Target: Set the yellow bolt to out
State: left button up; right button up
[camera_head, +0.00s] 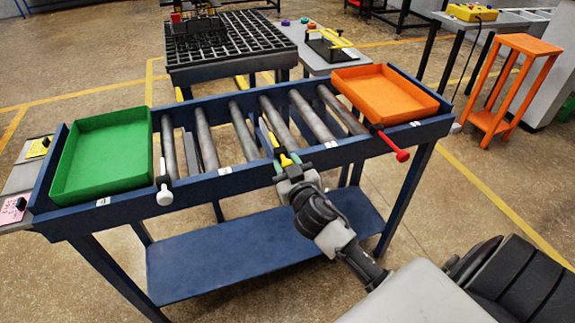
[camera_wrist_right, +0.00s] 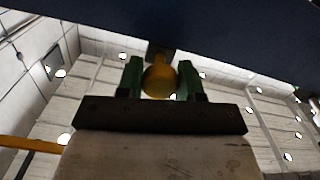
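The yellow bolt (camera_head: 286,160) has a round knob and sits on the front rail of the blue roller table (camera_head: 225,178), near the middle. My right gripper (camera_head: 287,164) is at the rail with its green fingertips on either side of the knob. In the right wrist view the yellow knob (camera_wrist_right: 159,80) fills the gap between the fingers (camera_wrist_right: 159,82) and appears touched on both sides. The bolt's shaft is mostly hidden behind the knob and fingers. My left gripper is not in view.
A white-knobbed bolt (camera_head: 164,195) is on the rail to the left, a red-knobbed one (camera_head: 402,155) to the right. A green tray (camera_head: 103,150) and an orange tray (camera_head: 385,92) stand at the table's ends. The rollers (camera_head: 207,140) between them are bare.

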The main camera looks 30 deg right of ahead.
grip_shut()
jog(key=v, duration=0.7)
jog(key=shift+f, duration=0.15)
jog(key=shift+s, duration=0.1)
jog(key=shift+o, duration=0.6)
grip_release()
jog(key=o, duration=0.4)
jog(key=shift+s, duration=0.15)
jog(key=b+v, duration=0.2)
jog(key=v, duration=0.9)
